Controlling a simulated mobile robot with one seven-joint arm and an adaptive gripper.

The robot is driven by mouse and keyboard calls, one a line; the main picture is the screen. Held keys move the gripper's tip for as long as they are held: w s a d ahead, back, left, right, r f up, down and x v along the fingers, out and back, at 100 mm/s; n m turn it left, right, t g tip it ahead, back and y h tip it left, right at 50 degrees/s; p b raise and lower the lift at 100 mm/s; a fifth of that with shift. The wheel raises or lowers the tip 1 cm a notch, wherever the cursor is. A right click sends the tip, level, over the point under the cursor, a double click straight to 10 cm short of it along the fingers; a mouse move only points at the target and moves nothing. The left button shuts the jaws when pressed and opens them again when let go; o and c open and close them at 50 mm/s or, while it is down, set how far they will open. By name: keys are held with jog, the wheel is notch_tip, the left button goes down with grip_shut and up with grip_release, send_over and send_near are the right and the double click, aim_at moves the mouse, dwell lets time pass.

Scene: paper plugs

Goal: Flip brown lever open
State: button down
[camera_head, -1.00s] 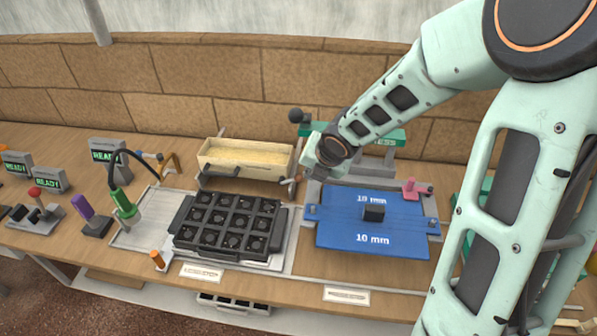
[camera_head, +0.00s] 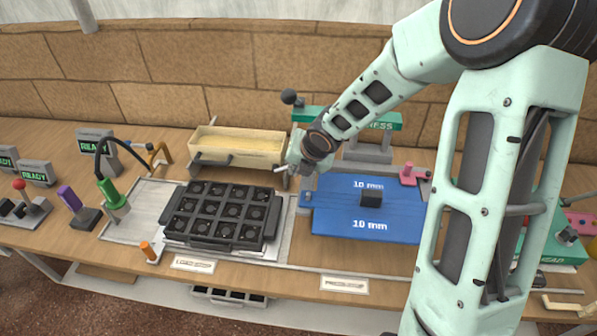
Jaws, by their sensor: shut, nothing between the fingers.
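A brown-orange bent lever (camera_head: 158,155) stands at the back left of the bench, left of the tan trough (camera_head: 240,139). I cannot tell whether it is open or closed, and no other part is clearly a brown lever. My gripper (camera_head: 284,169) is at the right end of the trough, well to the right of that lever. Its fingers are shut and empty, small in view and partly hidden by the wrist. I cannot tell whether they touch the trough's end.
A black multi-cup mould (camera_head: 222,216) sits on a metal tray in front of the trough. Right of it is a blue plate (camera_head: 365,226) with a black block (camera_head: 371,199). A black-knobbed handle (camera_head: 289,97) and green press (camera_head: 380,120) stand behind my gripper.

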aim_at(285, 168)
jog(key=shift+b+x, duration=0.65)
jog(key=shift+x, duration=1.5)
jog(key=shift+a+r+h, duration=0.25)
jog(key=shift+r+h, duration=0.1)
jog(key=shift+h, duration=0.25)
